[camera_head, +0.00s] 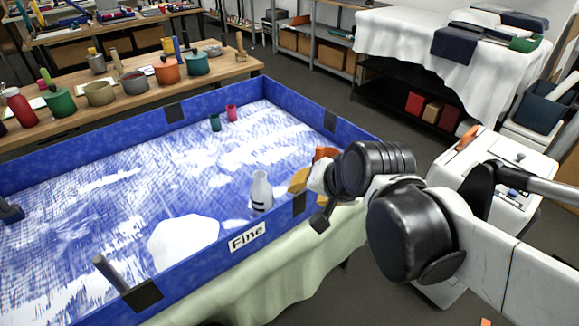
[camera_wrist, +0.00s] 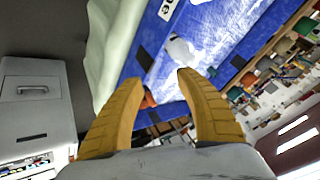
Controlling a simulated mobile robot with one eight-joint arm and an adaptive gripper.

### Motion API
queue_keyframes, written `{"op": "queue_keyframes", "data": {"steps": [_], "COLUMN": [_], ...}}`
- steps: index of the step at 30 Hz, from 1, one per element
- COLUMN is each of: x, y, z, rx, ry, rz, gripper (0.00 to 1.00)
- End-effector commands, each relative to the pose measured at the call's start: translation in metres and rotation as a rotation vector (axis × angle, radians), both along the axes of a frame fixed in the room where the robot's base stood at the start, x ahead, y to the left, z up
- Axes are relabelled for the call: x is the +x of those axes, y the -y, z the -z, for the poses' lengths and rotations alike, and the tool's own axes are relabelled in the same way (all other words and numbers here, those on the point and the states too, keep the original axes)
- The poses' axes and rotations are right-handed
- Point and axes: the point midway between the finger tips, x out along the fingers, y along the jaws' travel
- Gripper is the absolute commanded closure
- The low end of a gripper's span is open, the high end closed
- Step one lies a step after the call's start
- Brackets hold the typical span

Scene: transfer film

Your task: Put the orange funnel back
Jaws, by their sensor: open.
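My gripper (camera_wrist: 158,79) has two yellow fingers set wide apart in the wrist view. In the head view my gripper (camera_head: 298,181) is over the right-hand wall of the blue tray (camera_head: 292,105). An orange piece (camera_head: 325,153), which may be the orange funnel, shows just behind my gripper. It also shows in the wrist view (camera_wrist: 149,99), between the fingers and partly hidden by the left one. Its full shape is hidden, and I cannot tell whether a finger touches it.
A white bottle (camera_head: 261,190) stands inside the tray near the "Fine" label (camera_head: 247,237). Green and pink cups (camera_head: 231,113) stand further back. A wooden bench (camera_head: 240,66) with several pots is at the back left. A white machine (camera_head: 510,165) is at the right.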

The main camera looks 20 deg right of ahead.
Motion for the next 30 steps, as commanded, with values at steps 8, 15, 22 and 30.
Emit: {"op": "queue_keyframes", "data": {"steps": [8, 15, 22, 30], "x": [-0.065, -0.069, -0.069, -0.069], "y": [-0.005, -0.004, -0.004, -0.004], "z": [0.005, 0.005, 0.005, 0.005], "rx": [-0.411, -0.448, -0.445, -0.445], "ry": [-0.037, -0.041, -0.04, -0.04], "rz": [-0.416, -0.453, -0.45, -0.449], "gripper": [0.57, 0.57, 0.57, 0.57]}}
